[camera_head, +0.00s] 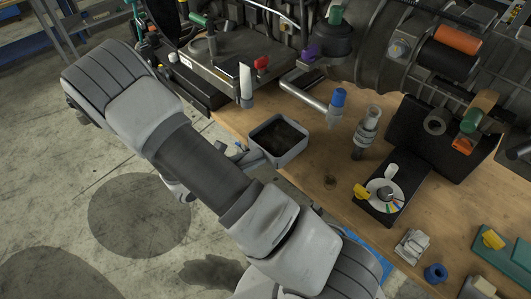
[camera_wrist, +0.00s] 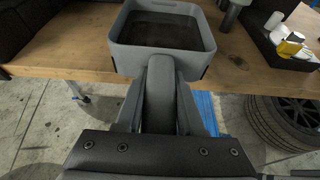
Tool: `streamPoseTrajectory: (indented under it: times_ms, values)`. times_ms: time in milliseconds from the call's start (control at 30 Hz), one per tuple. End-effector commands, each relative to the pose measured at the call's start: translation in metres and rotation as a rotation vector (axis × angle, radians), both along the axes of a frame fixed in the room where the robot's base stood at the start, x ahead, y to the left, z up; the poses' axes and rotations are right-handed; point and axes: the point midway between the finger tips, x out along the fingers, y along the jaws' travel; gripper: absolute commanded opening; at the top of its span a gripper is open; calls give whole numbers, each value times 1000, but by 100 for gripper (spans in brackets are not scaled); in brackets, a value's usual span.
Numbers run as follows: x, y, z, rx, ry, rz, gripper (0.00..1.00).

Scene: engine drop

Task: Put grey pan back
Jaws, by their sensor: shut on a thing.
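The grey pan (camera_head: 292,156) is a square, open-topped tray with a dark inside. In the head view it is at the near edge of the wooden workbench (camera_head: 328,205). In the wrist view the pan (camera_wrist: 160,65) is upright and straight ahead, with its handle (camera_wrist: 160,100) pointing back at me. My gripper (camera_wrist: 160,88) is shut on this handle, one finger on each side. In the head view my arm partly hides my gripper (camera_head: 243,158). I cannot tell whether the pan touches the benchtop or hangs just above it.
A black box with a dial (camera_head: 385,195) lies to the right, and engine parts fill the back. Bare wood lies right of the pan. A tire (camera_wrist: 282,122) is below the bench.

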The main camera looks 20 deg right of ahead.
Motion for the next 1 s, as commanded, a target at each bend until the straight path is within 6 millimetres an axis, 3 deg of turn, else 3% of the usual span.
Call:
streamPoseTrajectory:
  times_ms: [100,400,700,1000]
  values:
    - [7,-22,2,-3,-1,-3,0]
    - [17,-50,2,-3,-1,-3,0]
    - [17,-47,-32,-2,0,1,0]
    - [17,-47,-35,-1,-2,1,0]
